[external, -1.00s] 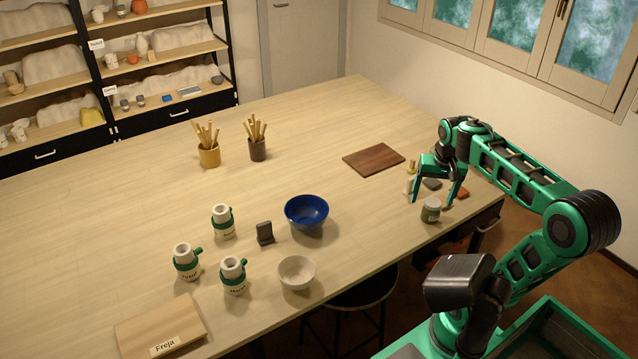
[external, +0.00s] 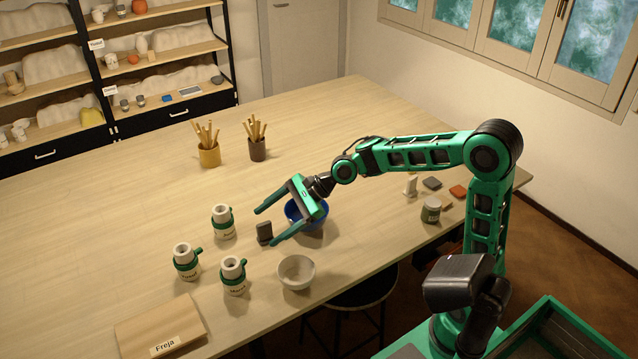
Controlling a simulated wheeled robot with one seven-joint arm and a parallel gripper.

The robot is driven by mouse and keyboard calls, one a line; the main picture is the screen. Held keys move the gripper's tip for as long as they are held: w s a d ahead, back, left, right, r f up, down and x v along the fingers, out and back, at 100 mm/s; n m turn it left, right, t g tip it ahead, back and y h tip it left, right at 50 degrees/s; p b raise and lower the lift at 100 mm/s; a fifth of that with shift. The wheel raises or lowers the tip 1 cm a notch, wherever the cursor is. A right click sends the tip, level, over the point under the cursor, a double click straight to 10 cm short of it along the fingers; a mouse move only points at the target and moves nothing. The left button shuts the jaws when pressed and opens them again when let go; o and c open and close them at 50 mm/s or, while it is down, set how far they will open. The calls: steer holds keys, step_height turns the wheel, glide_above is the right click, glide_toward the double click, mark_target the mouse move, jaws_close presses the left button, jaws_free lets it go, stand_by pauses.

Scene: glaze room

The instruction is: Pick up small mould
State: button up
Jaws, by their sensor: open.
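Three white moulds with green bands stand upright on the table: one at the back (external: 223,222), one at the left (external: 186,262) and one at the front (external: 234,276). They look much alike in size, and I cannot tell which is the small mould; their labels are too small to read. My gripper (external: 268,226) is open and empty above the table, pointing left. In the picture its fingers lie either side of a small dark grey block (external: 264,233), to the right of the moulds. Its height above the table is unclear.
My gripper partly hides a blue bowl (external: 318,219). A pale bowl (external: 297,272) stands near the front edge. A wooden board (external: 160,328) labelled Freja lies front left. Two tool pots (external: 209,155) (external: 258,150) stand at the back. The left table is clear.

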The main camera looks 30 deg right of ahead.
steer(key=s+a+r+m+g+y, duration=0.1)
steer(key=s+a+r+m+y, duration=0.2)
steer(key=a, duration=0.5)
glide_toward(222, 278)
steer(key=shift+w+d+f+g, duration=0.3)
steer(key=shift+w+d+f, duration=0.3)
steer(key=shift+w+f, duration=0.35)
steer(key=shift+a+f, duration=0.1)
steer(key=shift+a, duration=0.05)
steer(key=x, duration=0.9)
steer(key=shift+s+a+r, duration=0.15)
steer(key=shift+a+r, duration=0.05)
steer(key=shift+a, duration=0.15)
steer(key=shift+a+f, duration=0.2)
steer(key=shift+a, duration=0.3)
steer(key=c, duration=1.2)
steer(key=shift+c, duration=0.8)
steer(key=shift+r, duration=0.15)
